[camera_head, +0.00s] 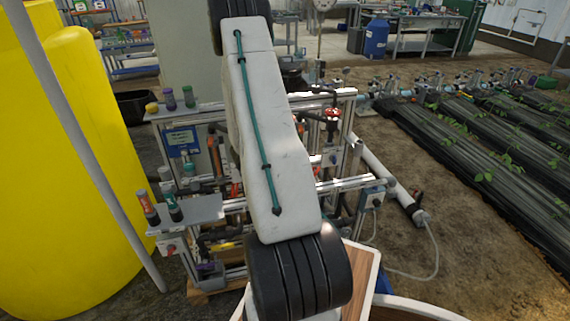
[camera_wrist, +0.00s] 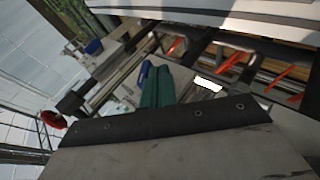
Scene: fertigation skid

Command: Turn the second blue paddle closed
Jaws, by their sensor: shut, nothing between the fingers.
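My gripper (camera_wrist: 157,70) shows in the wrist view as two green fingers close together, shut and empty. A small blue piece (camera_wrist: 146,68) shows right at the left fingertip; it may be a blue paddle, but I cannot tell which one or whether the finger touches it. Several orange-red paddles (camera_wrist: 234,57) lie to the right of the fingers among the pipes. In the head view my arm covers the middle of the skid (camera_head: 340,185), and my gripper and any blue paddles are hidden.
A red handwheel (camera_head: 331,114) stands on the skid's frame; a red wheel (camera_wrist: 52,119) also shows at the wrist view's left. Grey shelves with coloured bottles (camera_head: 190,212) and a yellow tank (camera_head: 75,180) are at left. A white pipe (camera_head: 385,180) runs along the right.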

